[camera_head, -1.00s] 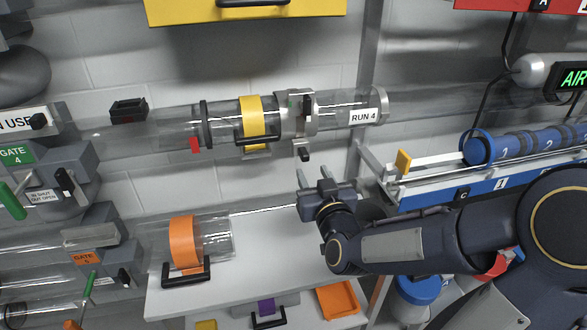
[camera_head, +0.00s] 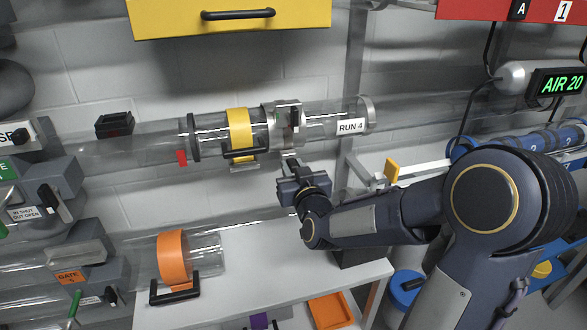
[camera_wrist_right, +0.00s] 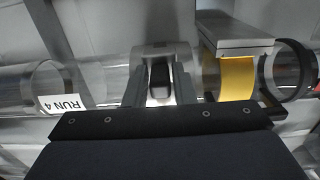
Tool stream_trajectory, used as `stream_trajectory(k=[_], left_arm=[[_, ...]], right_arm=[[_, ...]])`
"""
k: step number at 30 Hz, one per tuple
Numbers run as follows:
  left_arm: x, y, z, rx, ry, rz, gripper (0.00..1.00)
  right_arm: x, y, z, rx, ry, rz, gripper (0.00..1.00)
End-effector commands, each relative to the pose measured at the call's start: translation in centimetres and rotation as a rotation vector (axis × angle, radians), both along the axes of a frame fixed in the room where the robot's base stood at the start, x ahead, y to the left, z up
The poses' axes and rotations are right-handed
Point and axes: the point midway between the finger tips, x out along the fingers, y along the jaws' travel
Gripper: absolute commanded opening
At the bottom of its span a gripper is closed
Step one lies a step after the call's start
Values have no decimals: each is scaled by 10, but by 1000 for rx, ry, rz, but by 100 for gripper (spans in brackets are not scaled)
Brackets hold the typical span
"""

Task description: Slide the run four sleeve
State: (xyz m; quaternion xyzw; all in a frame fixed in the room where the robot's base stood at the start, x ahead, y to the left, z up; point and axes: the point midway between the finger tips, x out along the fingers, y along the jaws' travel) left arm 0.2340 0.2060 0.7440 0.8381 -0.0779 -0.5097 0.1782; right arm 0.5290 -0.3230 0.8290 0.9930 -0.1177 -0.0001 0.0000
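The clear run 4 tube (camera_head: 330,112) lies horizontally along the wall with a "RUN 4" label, which shows upside down in the right wrist view (camera_wrist_right: 66,103). A grey metal collar (camera_head: 283,116) is around it, left of the label. A yellow band (camera_head: 239,130) with a black handle (camera_head: 241,153) sits left of the collar. My right gripper (camera_head: 290,163) is just below the collar. In the right wrist view its fingers stand either side of a black knob (camera_wrist_right: 160,80) on the collar; contact is unclear. My left gripper is out of view.
Below is a white bench (camera_head: 230,285) with an orange-banded clear tube piece (camera_head: 173,255) and an orange tray (camera_head: 330,312). Grey gate boxes (camera_head: 50,190) stand at left. A yellow box (camera_head: 230,15) hangs above. A rack with blue canisters (camera_head: 510,143) is at right.

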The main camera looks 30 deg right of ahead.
Motion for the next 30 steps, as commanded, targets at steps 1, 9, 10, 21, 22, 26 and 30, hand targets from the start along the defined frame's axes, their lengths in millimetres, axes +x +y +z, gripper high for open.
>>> stream_trajectory(k=[1,9,10,21,22,26,30], left_arm=[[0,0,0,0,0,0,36],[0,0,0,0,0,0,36],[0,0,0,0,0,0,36],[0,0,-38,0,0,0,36],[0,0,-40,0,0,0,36],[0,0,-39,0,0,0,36],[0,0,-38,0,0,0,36]], right_arm=[[0,0,0,0,0,0,16],[0,0,0,0,0,0,0],[0,0,0,0,0,0,0],[-12,-48,-3,-1,-7,-5,0],[-12,-51,-3,0,-5,-4,0],[-13,-54,0,0,-2,-3,0],[-13,-55,1,0,-1,-5,0]])
